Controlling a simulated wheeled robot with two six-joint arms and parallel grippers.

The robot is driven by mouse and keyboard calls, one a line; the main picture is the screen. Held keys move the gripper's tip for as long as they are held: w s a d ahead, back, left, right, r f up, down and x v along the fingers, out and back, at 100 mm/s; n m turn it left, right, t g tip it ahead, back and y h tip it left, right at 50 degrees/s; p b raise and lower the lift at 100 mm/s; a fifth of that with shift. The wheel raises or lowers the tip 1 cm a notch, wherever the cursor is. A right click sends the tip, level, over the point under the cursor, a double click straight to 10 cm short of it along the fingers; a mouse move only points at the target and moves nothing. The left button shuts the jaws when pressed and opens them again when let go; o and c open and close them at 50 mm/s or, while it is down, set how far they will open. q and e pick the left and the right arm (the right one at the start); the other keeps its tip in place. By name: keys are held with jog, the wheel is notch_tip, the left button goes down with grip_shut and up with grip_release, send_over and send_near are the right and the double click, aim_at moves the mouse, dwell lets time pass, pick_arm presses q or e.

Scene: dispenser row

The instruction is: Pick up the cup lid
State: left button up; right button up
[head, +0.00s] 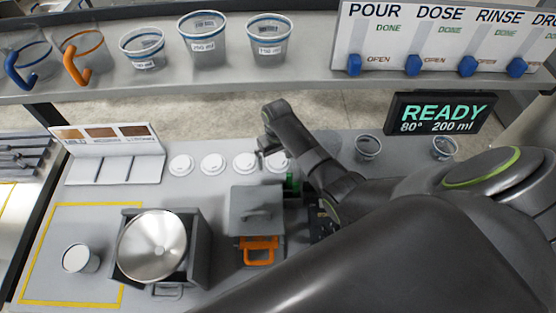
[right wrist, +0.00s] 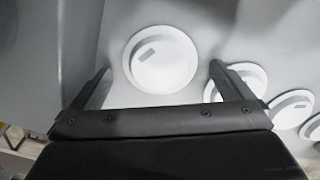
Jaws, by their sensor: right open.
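A row of several white round cup lids lies on the grey counter in the head view; the rightmost cup lid (head: 278,161) is beside and partly behind my right gripper (head: 268,154). In the right wrist view one lid (right wrist: 164,58) lies flat, framed between the two spread fingers of my right gripper (right wrist: 160,70). The gripper is open and empty; whether its fingertips touch the counter cannot be told. More lids (right wrist: 245,78) lie to the right, partly hidden by the right finger. A cup with a white top (head: 81,259) stands inside the yellow outline. My left gripper is not in view.
A steel bowl (head: 153,246) in a dark frame and a grey box with an orange handle (head: 259,250) stand in front of the lids. A sample board (head: 112,152) is left of them. A shelf (head: 180,82) with cups runs above. A READY display (head: 440,118) stands right.

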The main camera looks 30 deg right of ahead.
jog(key=c, duration=1)
jog(key=shift+r, duration=0.1)
jog(key=shift+c, duration=0.2)
